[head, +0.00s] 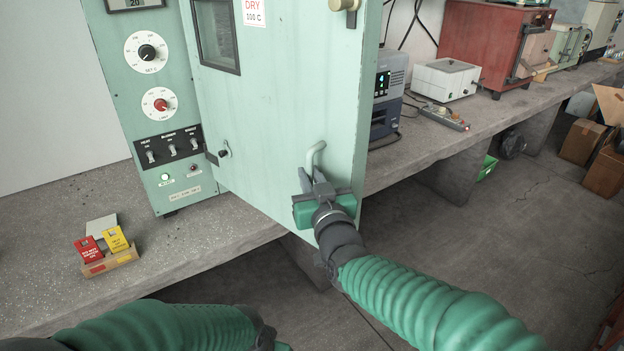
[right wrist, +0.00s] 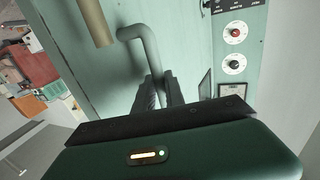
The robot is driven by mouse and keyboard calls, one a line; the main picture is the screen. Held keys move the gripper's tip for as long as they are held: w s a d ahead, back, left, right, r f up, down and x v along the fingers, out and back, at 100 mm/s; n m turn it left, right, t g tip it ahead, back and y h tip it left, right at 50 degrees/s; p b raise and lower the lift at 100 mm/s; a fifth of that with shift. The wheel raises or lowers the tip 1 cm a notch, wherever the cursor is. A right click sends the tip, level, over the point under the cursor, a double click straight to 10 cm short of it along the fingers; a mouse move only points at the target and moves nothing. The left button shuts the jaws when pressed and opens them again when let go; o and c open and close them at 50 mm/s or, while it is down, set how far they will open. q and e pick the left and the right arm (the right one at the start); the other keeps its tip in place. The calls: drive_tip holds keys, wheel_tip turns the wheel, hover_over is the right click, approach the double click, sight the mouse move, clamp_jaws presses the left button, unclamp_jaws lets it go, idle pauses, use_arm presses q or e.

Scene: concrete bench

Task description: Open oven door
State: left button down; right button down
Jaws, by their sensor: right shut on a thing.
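The pale green oven door (head: 290,110) stands swung out from the oven cabinet (head: 170,95), past the bench's front edge. It has a small window and a bent grey handle (head: 314,152) low near its free edge. My right gripper (head: 316,180) is shut on the handle's lower end. In the right wrist view the handle (right wrist: 143,42) runs down between the dark fingers (right wrist: 157,92). My left arm comes in at the bottom left. Only a sliver of what looks like the left gripper's body shows at the frame edge; its fingers are out of sight.
Red and yellow tags (head: 117,240) on a small wooden block lie on the concrete bench (head: 40,240) at left. A blue-grey instrument (head: 388,95), a white box (head: 446,79) and a red furnace (head: 490,45) stand behind the door.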

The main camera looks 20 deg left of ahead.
drive_tip(key=shift+r, duration=0.2)
drive_tip(key=c, duration=1.7)
unclamp_jaws()
drive_tip(key=shift+a, duration=0.1)
drive_tip(key=shift+o, duration=1.2)
drive_tip(key=shift+a+f, duration=0.1)
drive_tip(key=shift+o, duration=0.3)
drive_tip(key=shift+w+a, duration=0.1)
drive_tip(key=shift+a, duration=0.1)
drive_tip(key=shift+f, duration=0.1)
drive_tip(key=shift+d, duration=0.1)
